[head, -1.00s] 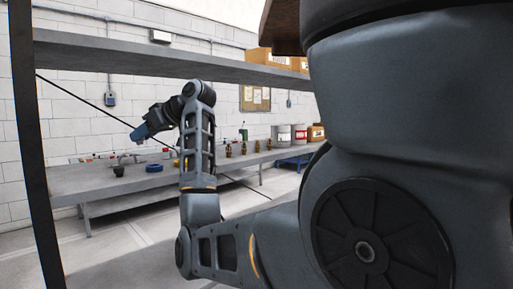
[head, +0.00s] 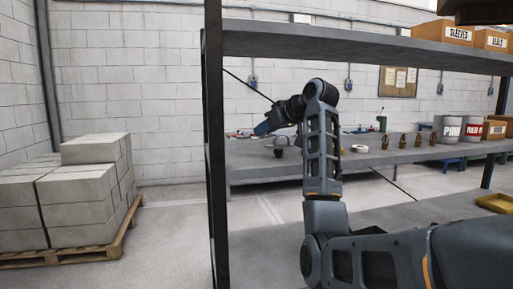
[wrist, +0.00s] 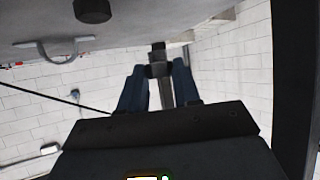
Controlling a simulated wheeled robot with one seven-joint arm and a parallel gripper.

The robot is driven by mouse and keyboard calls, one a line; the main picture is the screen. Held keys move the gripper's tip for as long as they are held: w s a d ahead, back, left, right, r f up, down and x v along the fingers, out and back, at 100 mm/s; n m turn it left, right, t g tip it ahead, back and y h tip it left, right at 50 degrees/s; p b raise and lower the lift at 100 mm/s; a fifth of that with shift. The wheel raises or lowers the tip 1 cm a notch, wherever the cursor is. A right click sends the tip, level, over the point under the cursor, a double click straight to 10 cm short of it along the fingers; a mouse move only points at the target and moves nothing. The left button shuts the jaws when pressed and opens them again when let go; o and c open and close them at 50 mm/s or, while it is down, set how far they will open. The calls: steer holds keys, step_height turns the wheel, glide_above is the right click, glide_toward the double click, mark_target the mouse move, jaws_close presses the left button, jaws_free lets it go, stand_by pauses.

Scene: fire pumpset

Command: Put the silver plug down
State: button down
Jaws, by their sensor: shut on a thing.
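In the wrist view my gripper (wrist: 158,85) has its two blue fingers closed about a grey, metallic piece with a dark collar (wrist: 159,70), which looks like the silver plug. It is held in the air, apart from the bench surface. In the head view my gripper (head: 261,128) reaches left, above the left end of the grey workbench (head: 250,165). The plug is too small or hidden to make out there.
A dark cup-like piece (head: 279,152) and a white ring (head: 359,148) lie on the bench, with several brass fittings (head: 403,141) farther right. A shelf (head: 360,45) runs overhead. A dark upright post (head: 214,150) and stacked blocks (head: 80,195) stand left.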

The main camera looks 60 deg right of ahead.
mark_target(254, 160)
steer(key=w+a+f, duration=0.2)
steer(key=w, duration=0.1)
steer(key=shift+a+f, duration=0.1)
steer(key=shift+f+p, duration=0.55)
steer(key=shift+f, duration=1.4)
steer(key=shift+f, duration=0.1)
steer(key=c, duration=0.8)
jaws_free()
steer(key=b+v, duration=0.1)
steer(key=v, duration=1.1)
steer(key=shift+s, duration=0.1)
